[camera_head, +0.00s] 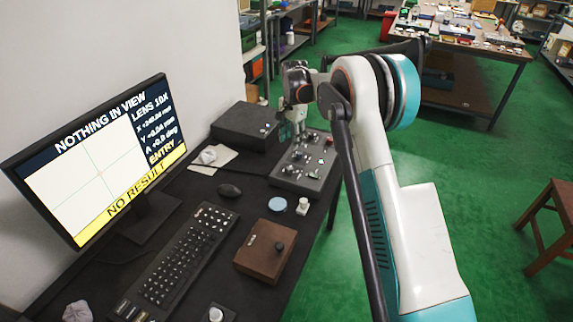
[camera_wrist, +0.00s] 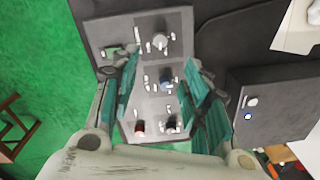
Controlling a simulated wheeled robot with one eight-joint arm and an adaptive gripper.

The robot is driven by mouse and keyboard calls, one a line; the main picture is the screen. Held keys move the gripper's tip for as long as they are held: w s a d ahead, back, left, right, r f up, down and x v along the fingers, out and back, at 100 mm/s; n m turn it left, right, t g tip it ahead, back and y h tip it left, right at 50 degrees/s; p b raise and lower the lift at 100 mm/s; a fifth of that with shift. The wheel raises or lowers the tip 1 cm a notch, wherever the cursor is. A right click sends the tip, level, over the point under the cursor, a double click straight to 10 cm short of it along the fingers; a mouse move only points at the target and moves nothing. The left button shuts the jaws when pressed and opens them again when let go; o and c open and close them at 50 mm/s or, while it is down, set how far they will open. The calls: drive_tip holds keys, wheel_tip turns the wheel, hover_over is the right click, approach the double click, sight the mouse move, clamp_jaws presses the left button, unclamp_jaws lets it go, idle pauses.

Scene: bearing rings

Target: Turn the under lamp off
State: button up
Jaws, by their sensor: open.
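A grey control panel (camera_head: 285,176) with several knobs and buttons lies on the dark desk; its labels are too small to read, so I cannot tell which control is the under lamp's. In the wrist view the panel (camera_wrist: 112,30) shows a pale knob (camera_wrist: 160,41) at the top, a blue-grey knob (camera_wrist: 165,79) in the middle, a red one (camera_wrist: 139,127) and a dark one (camera_wrist: 172,122) below. My gripper (camera_wrist: 162,66) is open and empty above the panel, its fingers either side of the middle knob in the picture. In the head view my gripper (camera_head: 298,132) is over the panel's far end.
A dark box (camera_head: 243,126) stands beside the panel; it also shows in the wrist view (camera_wrist: 275,105). The monitor (camera_head: 100,160) reads "NOTHING IN VIEW" and "NO RESULT". A keyboard (camera_head: 180,262), mouse (camera_head: 230,191) and brown box (camera_head: 262,250) lie nearer. A stool (camera_head: 548,225) stands right.

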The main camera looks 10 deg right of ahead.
sight(290, 168)
drive_tip(key=f+b, duration=0.1)
drive_tip(key=f, duration=0.3)
drive_tip(key=f+b, duration=0.2)
drive_tip(key=f, duration=0.3)
drive_tip(key=f+b, duration=0.1)
drive_tip(key=f, duration=0.4)
drive_tip(key=shift+w+a, duration=0.15)
drive_tip(key=shift+w, duration=0.1)
drive_tip(key=shift+c, duration=0.4)
clamp_jaws()
